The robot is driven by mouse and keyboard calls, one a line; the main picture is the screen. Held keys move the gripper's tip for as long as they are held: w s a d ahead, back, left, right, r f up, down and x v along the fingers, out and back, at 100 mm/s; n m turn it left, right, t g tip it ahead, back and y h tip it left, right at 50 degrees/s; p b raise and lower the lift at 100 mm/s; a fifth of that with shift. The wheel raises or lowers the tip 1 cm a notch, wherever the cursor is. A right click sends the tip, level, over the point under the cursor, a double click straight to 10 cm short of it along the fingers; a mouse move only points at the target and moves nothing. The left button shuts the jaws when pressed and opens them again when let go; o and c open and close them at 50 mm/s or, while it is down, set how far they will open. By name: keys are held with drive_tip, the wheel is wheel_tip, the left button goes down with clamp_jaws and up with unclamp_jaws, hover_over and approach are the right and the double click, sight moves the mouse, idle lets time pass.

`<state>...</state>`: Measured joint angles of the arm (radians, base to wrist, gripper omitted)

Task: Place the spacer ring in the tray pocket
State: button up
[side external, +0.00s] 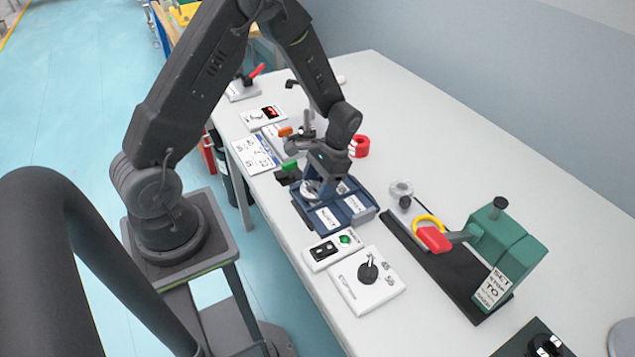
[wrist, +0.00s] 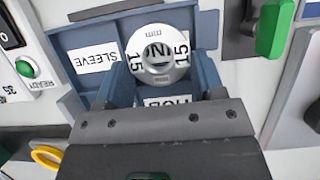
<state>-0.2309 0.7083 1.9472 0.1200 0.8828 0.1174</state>
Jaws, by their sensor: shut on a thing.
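The spacer ring (wrist: 140,58) is a pale grey ring marked 15, with a round hole through which lettering on a label shows. My gripper (wrist: 160,66) is shut on it, with one blue finger at each side. The blue tray (wrist: 75,42) lies beneath, with a white SLEEVE label on the left and a partly hidden label below the ring. In the side view the tray (side external: 373,210) is on the table under my gripper (side external: 320,180), and the ring (side external: 309,190) shows at the tray's far left part. Whether the ring touches the pocket floor I cannot tell.
A switch box (side external: 333,249) and a dial box (side external: 367,280) lie in front.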

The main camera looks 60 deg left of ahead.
drive_tip(key=shift+x, duration=1.2)
drive_tip(key=o, duration=0.9)
drive_tip(key=shift+w, duration=0.1)
drive_tip(key=shift+c, duration=0.2)
drive_tip(key=shift+o, duration=0.5)
drive_tip(key=v, duration=1.3)
drive_tip(key=shift+r, duration=0.15)
drive_tip(key=s+d+r+t, duration=0.2)
drive_tip(key=s+r, duration=0.1)
drive_tip(key=r, duration=0.3)
drive_tip(key=s+d+r+t, duration=0.2)
drive_tip(key=r, duration=0.3)
drive_tip(key=s+d+r+t, duration=0.2)
drive_tip(key=s+r+t, duration=0.1)
drive_tip(key=s, duration=0.3)
drive_tip(key=s+d+r+t, duration=0.3)
drive_tip(key=s, duration=0.3)
drive_tip(key=shift+r, duration=0.3)
drive_tip(key=shift+d, duration=0.15)
